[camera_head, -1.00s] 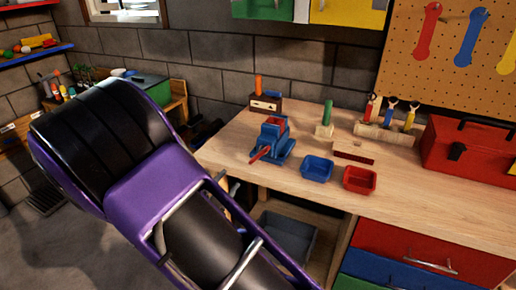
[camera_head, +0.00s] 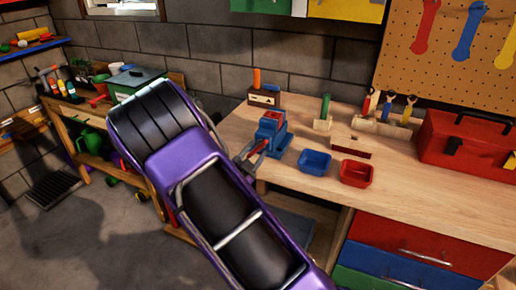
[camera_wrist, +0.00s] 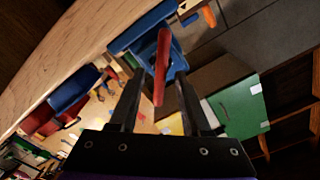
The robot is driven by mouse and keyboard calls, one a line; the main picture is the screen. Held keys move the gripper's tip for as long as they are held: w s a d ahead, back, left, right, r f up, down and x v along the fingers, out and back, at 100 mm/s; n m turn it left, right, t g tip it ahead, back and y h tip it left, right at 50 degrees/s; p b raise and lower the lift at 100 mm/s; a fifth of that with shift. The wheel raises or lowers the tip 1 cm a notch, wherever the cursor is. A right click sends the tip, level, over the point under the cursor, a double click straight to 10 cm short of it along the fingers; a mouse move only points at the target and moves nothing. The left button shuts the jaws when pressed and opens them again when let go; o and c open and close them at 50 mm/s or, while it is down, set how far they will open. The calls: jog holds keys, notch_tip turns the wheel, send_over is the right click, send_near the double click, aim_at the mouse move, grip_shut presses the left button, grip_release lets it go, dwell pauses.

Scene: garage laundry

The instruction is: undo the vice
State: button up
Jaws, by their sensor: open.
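The blue vice (camera_head: 271,131) stands on the workbench near its left end, with a red block-like part at its top. Its red handle (camera_head: 257,148) sticks out toward the bench's front left. My gripper (camera_head: 247,158) is at this handle, partly hidden by my purple arm. In the wrist view, the red handle (camera_wrist: 163,60) lies between the two dark fingers of my gripper (camera_wrist: 160,82), which are apart and open. The blue vice body (camera_wrist: 145,32) is just beyond the fingertips. I cannot tell whether a finger touches the handle.
A blue bin (camera_head: 314,162) and a red bin (camera_head: 357,173) sit right of the vice on the workbench (camera_head: 440,205). A wooden block with an orange peg (camera_head: 264,97) stands behind it. A red toolbox (camera_head: 465,142) is at the right.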

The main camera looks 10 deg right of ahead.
jog(key=shift+x, duration=0.95)
grip_shut()
